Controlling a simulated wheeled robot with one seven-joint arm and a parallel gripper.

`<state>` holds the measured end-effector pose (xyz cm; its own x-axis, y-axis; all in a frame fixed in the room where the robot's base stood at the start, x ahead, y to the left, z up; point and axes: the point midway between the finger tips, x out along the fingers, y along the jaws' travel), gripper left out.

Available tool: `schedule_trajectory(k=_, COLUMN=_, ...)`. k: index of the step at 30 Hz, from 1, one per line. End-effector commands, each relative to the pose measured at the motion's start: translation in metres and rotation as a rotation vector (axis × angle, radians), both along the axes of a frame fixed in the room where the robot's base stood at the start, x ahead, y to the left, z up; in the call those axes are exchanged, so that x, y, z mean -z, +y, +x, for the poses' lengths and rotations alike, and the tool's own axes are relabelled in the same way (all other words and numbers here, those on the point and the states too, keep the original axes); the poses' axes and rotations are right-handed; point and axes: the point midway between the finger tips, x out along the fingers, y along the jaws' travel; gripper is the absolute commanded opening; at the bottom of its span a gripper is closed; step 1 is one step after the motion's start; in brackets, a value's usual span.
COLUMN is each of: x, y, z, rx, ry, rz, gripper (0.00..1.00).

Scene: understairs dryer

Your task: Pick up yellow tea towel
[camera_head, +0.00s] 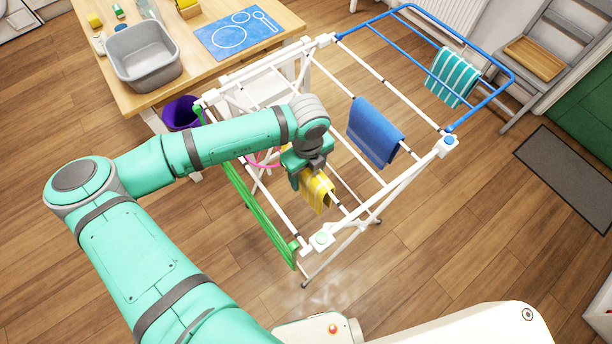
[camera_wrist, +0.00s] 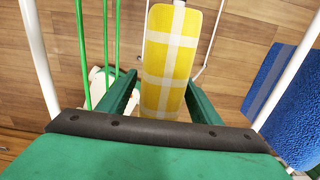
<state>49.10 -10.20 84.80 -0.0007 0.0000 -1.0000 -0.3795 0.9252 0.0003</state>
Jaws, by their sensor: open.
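The yellow tea towel (camera_head: 318,190) with white checks hangs over a rail of the white drying rack (camera_head: 386,196). In the wrist view the towel (camera_wrist: 168,62) runs from the top edge down between my gripper's two green fingers. My gripper (camera_head: 306,181) is just above the towel in the head view and hides part of its upper end. In the wrist view my gripper (camera_wrist: 160,84) is open, with one finger on each side of the towel. I cannot tell whether either finger touches it.
A blue towel (camera_head: 375,132) hangs to the right, and a teal striped towel (camera_head: 452,78) hangs farther back. Green rack bars (camera_head: 258,215) lie to the left. A table (camera_head: 190,62) with a grey basin (camera_head: 143,55) stands at the back left.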

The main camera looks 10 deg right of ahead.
Motion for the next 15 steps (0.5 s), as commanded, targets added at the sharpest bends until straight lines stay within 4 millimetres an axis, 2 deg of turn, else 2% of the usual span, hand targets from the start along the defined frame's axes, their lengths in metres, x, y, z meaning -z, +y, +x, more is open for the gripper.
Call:
schedule_trajectory(k=7, x=0.0015, y=-0.0002, z=0.0002, rx=0.001, ry=-0.001, rz=0.000, gripper=0.58)
schedule_trajectory(k=12, x=0.0013, y=-0.0003, z=0.0001, rx=0.001, ry=-0.001, rz=0.000, gripper=0.17)
schedule_trajectory(k=13, x=0.0013, y=-0.0003, z=0.0000, rx=0.001, ry=-0.001, rz=0.000, gripper=0.12)
schedule_trajectory(k=15, x=0.0012, y=-0.0003, z=0.0001, rx=0.001, ry=-0.001, rz=0.000, gripper=0.12)
